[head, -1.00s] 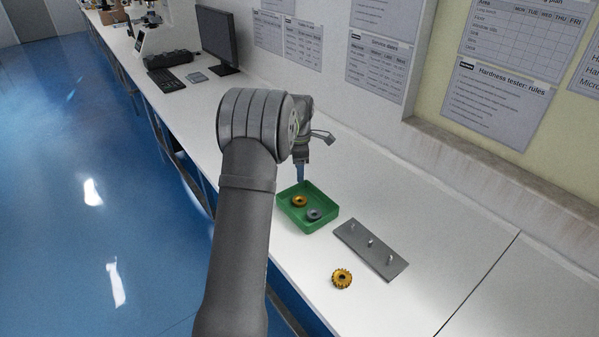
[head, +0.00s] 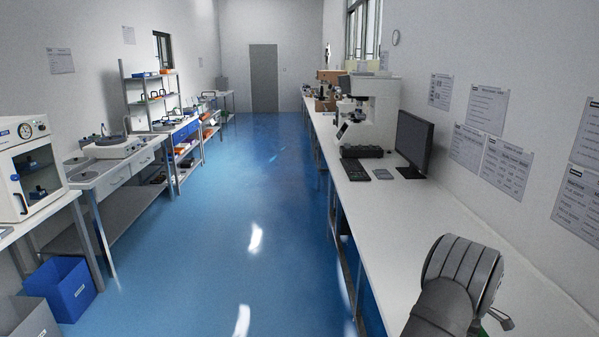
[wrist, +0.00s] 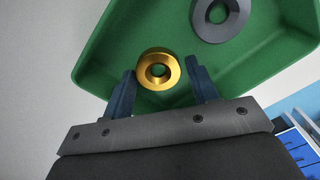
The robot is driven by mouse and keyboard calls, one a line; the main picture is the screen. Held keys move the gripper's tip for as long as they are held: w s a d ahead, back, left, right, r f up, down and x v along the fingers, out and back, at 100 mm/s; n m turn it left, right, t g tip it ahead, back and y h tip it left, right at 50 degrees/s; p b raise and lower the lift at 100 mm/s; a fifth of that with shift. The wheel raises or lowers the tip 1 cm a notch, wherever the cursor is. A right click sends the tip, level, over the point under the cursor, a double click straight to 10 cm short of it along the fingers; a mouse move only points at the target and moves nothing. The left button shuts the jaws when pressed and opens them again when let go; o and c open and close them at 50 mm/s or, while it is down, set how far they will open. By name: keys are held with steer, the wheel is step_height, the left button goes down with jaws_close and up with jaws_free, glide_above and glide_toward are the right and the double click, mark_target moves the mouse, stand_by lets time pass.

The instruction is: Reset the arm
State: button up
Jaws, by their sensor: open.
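My gripper (wrist: 160,66) is open in the wrist view, its two dark blue fingers spread apart. Past the fingertips is a green tray (wrist: 112,52). A gold ring (wrist: 158,53) lies in the tray and shows between the fingers; I see no grip on it. A grey ring (wrist: 215,34) lies in the tray farther up the picture. In the head view my arm fills the lower right corner; the fingers are out of sight there, and only a sliver of green shows beside the arm.
A long white bench (head: 388,238) runs along the right wall, with a monitor (head: 413,143), a keyboard (head: 355,170) and a microscope-like tester (head: 372,108). The blue floor aisle (head: 235,210) is clear. Side tables with equipment and a blue bin (head: 72,287) stand at the left.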

steer(key=shift+r, duration=2.15)
